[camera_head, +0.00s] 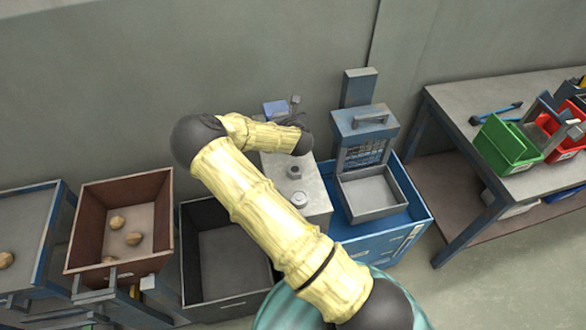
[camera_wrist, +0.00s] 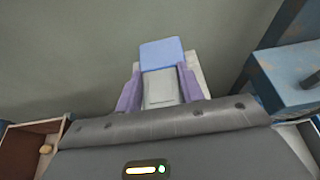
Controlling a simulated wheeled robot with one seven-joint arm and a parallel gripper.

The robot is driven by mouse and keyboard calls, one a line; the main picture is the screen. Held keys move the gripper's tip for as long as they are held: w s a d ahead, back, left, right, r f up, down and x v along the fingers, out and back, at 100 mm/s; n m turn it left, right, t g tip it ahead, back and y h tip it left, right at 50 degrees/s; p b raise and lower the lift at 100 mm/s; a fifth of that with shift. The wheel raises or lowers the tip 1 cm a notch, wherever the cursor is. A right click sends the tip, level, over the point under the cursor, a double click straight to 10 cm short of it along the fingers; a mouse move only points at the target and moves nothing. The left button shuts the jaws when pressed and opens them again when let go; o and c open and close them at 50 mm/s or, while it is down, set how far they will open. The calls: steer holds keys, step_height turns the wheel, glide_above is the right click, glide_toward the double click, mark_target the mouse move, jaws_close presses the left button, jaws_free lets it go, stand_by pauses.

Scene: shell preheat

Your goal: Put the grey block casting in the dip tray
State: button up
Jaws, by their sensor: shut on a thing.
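My gripper (camera_wrist: 160,90) shows purple fingers in the wrist view, shut on a pale grey piece (camera_wrist: 160,88) that looks like the grey block casting. Part of it is hidden by my wrist housing. In the head view my gripper is small and dark, above the back of a grey-topped stand (camera_head: 318,190), and the piece cannot be made out there. A shallow grey tray (camera_head: 372,213), which seems to be the dip tray, sits empty on a blue base to the right of my gripper.
A blue square thing (camera_wrist: 162,53) lies just beyond my fingertips. A blue machine with a handle (camera_head: 363,130) stands behind the tray. A brown bin (camera_head: 82,225) with several lumps and an empty dark bin (camera_head: 190,260) stand left. A workbench (camera_head: 470,95) with coloured bins is right.

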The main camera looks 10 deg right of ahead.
steer(key=shift+s+a, duration=0.15)
steer(key=shift+s, duration=0.1)
steer(key=shift+s+a+f, duration=0.1)
steer(key=shift+f, duration=0.1)
step_height(320, 180, down, 6)
steer(key=shift+r+p, duration=0.15)
steer(key=shift+p, duration=0.55)
steer(key=shift+f+p, duration=0.5)
steer(key=shift+f, duration=1.35)
steer(key=shift+f, duration=0.15)
steer(key=o, duration=1.1)
steer(key=shift+c, duration=0.2)
